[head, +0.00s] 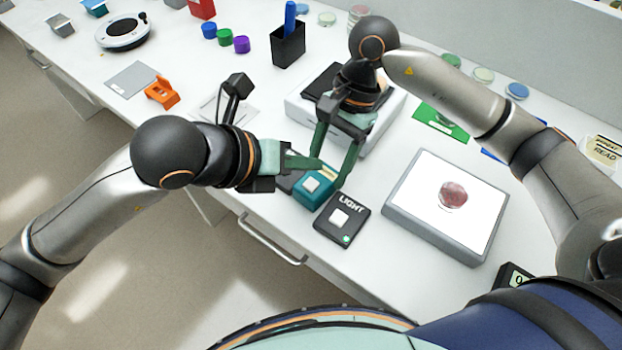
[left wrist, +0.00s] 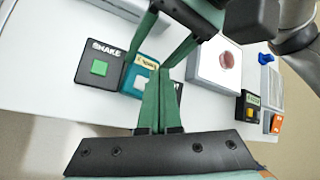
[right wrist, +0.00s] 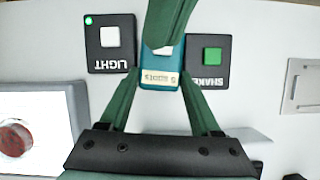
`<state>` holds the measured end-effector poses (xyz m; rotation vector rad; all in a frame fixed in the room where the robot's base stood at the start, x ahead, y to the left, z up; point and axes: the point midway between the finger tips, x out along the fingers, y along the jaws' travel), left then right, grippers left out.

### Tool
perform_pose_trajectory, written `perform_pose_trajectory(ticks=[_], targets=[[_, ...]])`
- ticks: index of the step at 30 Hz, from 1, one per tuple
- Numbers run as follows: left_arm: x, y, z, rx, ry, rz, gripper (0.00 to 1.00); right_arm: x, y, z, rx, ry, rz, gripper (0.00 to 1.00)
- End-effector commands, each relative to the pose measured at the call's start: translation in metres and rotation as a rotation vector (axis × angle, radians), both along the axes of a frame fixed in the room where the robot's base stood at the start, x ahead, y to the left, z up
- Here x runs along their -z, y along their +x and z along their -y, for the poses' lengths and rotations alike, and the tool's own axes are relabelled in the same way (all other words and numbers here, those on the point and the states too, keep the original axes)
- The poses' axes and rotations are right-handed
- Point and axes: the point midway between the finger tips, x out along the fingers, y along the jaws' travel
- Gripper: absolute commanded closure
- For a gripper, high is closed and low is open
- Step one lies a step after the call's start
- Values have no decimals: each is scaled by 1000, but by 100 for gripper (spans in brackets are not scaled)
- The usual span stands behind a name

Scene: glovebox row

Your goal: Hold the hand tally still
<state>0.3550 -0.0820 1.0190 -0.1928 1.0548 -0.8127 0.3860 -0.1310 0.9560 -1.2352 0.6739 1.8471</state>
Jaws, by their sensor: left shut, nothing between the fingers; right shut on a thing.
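The hand tally, a teal box with a white button and a pale label (head: 313,190), stands on the bench near its front edge. It also shows in the left wrist view (left wrist: 143,66) and the right wrist view (right wrist: 160,79). My right gripper (head: 332,180) reaches down from behind and is shut on the tally, one finger on each side. My left gripper (head: 321,164) is shut and empty, its fingertips over the tally's top. In the right wrist view a left finger (right wrist: 170,22) hides part of the button. I cannot tell whether it touches.
The black LIGHT box (head: 342,220) and the SHAKE box (right wrist: 211,62) stand close on either side of the tally. A lit white panel (head: 420,220) bears a reddish dish (head: 453,194) to the right. A black pen cup (head: 288,45) stands at the back.

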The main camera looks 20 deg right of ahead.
Motion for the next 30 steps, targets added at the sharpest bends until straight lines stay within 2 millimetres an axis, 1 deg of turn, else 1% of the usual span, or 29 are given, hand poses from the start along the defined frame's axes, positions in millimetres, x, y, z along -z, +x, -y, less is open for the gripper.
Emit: perform_pose_trajectory(ticks=[1,3,9,30], targets=[[7,0,0,-2,2,-3,100,0,0,0,0,0,0,95],[15,0,0,-2,1,-4,100,0,0,0,0,0,0,95],[26,0,0,-1,0,-1,100,0,0,0,0,0,0,95],[28,0,0,-1,-1,1,100,0,0,0,0,0,0,95]])
